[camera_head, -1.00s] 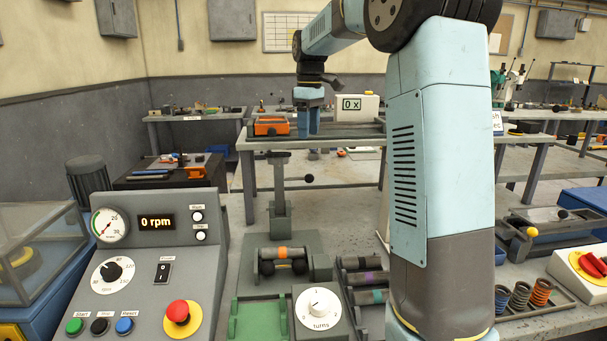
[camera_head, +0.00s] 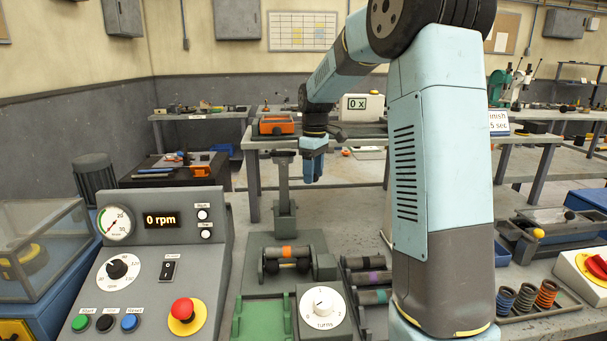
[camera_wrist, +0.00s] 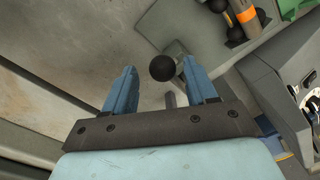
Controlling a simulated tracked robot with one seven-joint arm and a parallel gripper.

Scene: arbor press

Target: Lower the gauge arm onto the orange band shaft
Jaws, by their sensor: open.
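The orange band shaft (camera_head: 287,252) is a grey shaft with an orange middle band, lying on dark round supports on a grey base. The wrist view shows its orange band (camera_wrist: 245,15) at top right. Behind it stands the grey upright post (camera_head: 284,185) of the gauge. The gauge arm's black ball knob (camera_wrist: 162,68) shows in the wrist view between the blue fingertips, with a short grey rod below it in the picture. My gripper (camera_head: 313,180) is open, fingers down, just right of the post.
A control panel (camera_head: 150,270) with a 0 rpm display stands at left. A turns dial (camera_head: 323,306) and a green cradle (camera_head: 262,320) are in front of the shaft. A rack of banded shafts (camera_head: 368,278) lies to the right.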

